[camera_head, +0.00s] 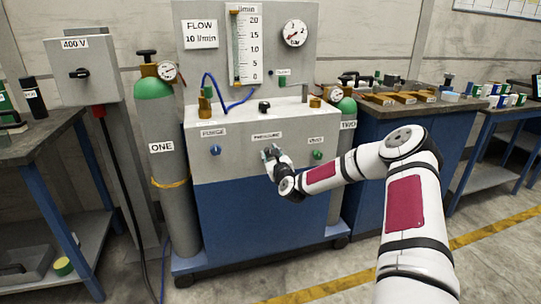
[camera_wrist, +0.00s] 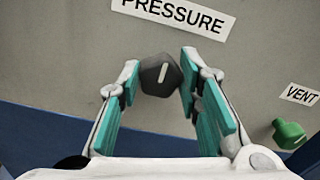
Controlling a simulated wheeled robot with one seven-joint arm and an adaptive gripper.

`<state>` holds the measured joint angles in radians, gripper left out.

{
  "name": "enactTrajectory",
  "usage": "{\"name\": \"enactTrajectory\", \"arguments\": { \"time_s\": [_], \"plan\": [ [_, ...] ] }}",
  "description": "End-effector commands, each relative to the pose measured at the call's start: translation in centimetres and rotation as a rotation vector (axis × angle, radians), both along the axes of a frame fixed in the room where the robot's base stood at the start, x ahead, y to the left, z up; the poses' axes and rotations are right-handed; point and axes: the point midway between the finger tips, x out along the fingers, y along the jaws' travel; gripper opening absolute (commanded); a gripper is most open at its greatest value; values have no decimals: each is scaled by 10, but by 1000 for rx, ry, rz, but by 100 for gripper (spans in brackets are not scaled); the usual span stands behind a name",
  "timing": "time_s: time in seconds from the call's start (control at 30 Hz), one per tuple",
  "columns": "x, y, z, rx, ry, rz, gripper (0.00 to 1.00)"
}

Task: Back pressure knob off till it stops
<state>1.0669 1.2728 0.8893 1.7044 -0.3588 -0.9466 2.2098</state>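The pressure knob (camera_wrist: 160,75) is dark grey with a pale pointer line, on the grey panel below the PRESSURE label (camera_wrist: 175,14). In the wrist view the line stands nearly upright, tilted slightly right. My gripper (camera_wrist: 160,82) has its two teal-padded fingers on either side of the knob. The fingertips are at or very near its sides; I cannot tell whether both touch it. The dial gauge (camera_head: 294,33) is at the upper right of the back panel.
A green VENT knob (camera_wrist: 289,134) is to the right and a blue PURGE knob (camera_head: 215,151) to the left. The cylinder marked ONE (camera_head: 163,150) stands left of the cabinet. A flow tube (camera_head: 246,45) rises above. A bench with tools (camera_head: 410,107) is at right.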

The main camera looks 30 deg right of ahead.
Motion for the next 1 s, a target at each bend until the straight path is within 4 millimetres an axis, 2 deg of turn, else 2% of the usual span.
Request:
{"name": "enactTrajectory", "arguments": {
  "time_s": [0.07,0.47,0.67,1.0],
  "plan": [
    [0,0,0,0,0,0,4],
    [0,1,0,-57,16,1,4],
    [1,2,-1,-180,51,2,4],
    [1,3,-2,-481,138,2,4]
  ]
}}
